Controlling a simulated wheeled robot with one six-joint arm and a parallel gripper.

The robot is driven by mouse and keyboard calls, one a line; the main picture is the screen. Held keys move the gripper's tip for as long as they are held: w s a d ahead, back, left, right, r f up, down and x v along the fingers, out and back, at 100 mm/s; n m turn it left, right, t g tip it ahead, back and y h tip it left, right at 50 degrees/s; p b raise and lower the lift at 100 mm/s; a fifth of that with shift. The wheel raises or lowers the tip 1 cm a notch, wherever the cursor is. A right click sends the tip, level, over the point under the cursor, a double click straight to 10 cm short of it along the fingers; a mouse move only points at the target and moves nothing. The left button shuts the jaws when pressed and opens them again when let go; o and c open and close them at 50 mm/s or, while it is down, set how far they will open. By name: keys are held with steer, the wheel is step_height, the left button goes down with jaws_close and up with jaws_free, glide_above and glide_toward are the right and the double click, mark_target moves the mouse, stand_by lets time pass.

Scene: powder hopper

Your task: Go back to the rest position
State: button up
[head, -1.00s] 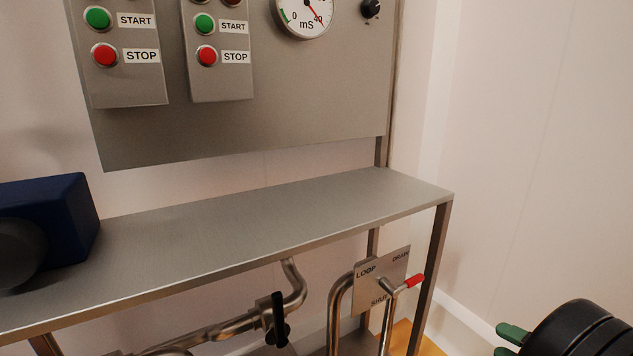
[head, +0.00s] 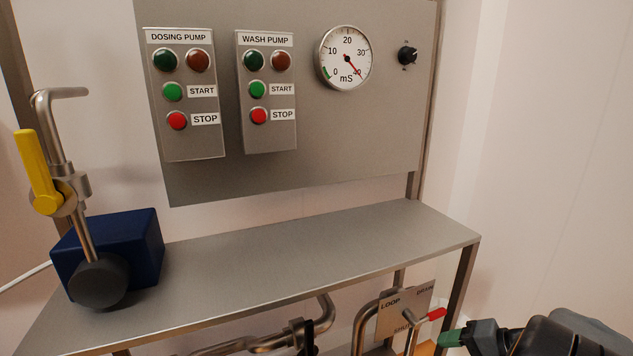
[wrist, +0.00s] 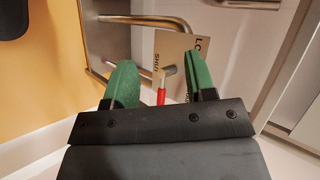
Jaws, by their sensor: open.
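My gripper (wrist: 162,82) is open and empty in the wrist view, its two green fingers apart. Between and beyond them shows the red-tipped valve handle (wrist: 161,95) in front of its marked plate (wrist: 173,50). I cannot tell the exact gap from the fingers to the handle. In the head view one green fingertip of my gripper (head: 450,339) shows at the lower right, just below and right of the red handle tip (head: 436,314). The plate (head: 388,317) reads LOOP and DRAIN.
A steel shelf (head: 300,250) carries a blue pump (head: 125,240) at left. A yellow-handled valve (head: 37,172) stands on its pipe. Above are the dosing pump box (head: 185,130), wash pump box (head: 268,135), round gauge (head: 345,58) and black knob (head: 407,55). Pipes run below the shelf.

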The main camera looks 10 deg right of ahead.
steer(key=a+r+n+g+h+p, duration=0.2)
steer(key=a+r+n+p, duration=0.3)
steer(key=a+r+p, duration=0.4)
steer(key=a+r+n+g+h+p, duration=0.1)
steer(key=a+r+n+h+p, duration=0.4)
steer(key=a+r+p, duration=0.5)
step_height(320, 180, up, 8)
steer(key=p, duration=0.4)
steer(key=shift+r+n+g, duration=0.15)
steer(key=shift+n+g, duration=0.25)
steer(key=shift+s+a, duration=0.1)
steer(key=shift+c, duration=0.7)
